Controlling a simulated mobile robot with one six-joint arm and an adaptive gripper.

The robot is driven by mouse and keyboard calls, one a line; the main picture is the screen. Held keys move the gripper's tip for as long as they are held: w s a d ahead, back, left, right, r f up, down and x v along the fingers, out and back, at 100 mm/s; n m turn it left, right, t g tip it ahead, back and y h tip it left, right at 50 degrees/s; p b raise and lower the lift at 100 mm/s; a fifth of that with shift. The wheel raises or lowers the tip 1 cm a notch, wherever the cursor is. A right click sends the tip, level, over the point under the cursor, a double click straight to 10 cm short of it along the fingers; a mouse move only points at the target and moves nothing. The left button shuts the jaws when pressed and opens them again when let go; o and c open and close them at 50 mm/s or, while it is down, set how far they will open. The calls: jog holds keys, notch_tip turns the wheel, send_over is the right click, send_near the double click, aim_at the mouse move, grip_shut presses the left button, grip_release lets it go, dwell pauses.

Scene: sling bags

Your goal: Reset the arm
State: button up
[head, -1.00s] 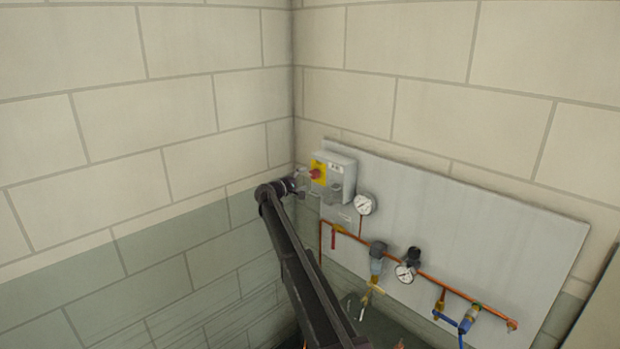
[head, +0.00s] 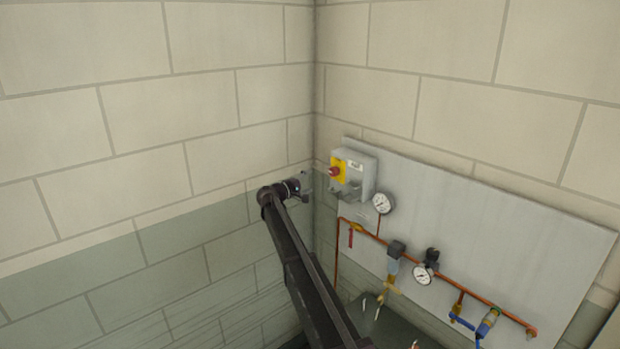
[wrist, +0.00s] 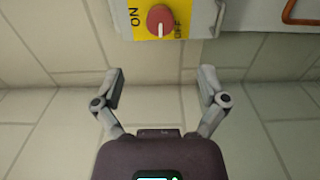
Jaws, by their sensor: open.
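My gripper (wrist: 160,90) is open and empty in the wrist view, its two grey fingers spread wide with bare wall between them. In the head view my gripper (head: 306,184) is small, at the end of my dark arm, just left of the switch box. A red rotary knob (wrist: 160,20) on a yellow plate marked ON and OFF sits above the fingers in the wrist view. The knob (head: 335,172) also shows in the head view on the grey switch box (head: 362,168). The fingers are apart from the knob.
A grey panel (head: 490,215) on the right wall carries the box, a gauge (head: 382,203), a second gauge (head: 423,274), a copper pipe (head: 470,292) and a blue valve (head: 487,324). The left block wall (head: 130,170) is bare. The room corner is close behind my gripper.

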jog(key=s+d+f+m+g+y+b, duration=0.25)
jog(key=s+d+f+g+b, duration=0.2)
jog(key=s+d+f, duration=0.6)
jog(key=s+d+f+m+g+y+b, duration=0.25)
jog(key=s+d+f+b, duration=0.35)
jog(key=s+f, duration=0.6)
jog(key=s+f+m+g+y+b, duration=0.1)
jog(key=s+f+y+b, duration=0.2)
jog(key=s, duration=0.7)
jog(key=s+d+f+m+g+y+b, duration=0.1)
jog(key=s+f+g+y+b, duration=0.1)
jog(key=s+f, duration=0.5)
jog(key=s+d+f+m+g+y+b, duration=0.1)
jog(key=s+f+y+b, duration=0.2)
jog(key=s, duration=1)
notch_tip(320, 180, down, 2)
jog(key=shift+s+f+g+y+b, duration=0.15)
jog(key=shift+s+g+y+b, duration=0.15)
jog(key=shift+s+g+b, duration=0.1)
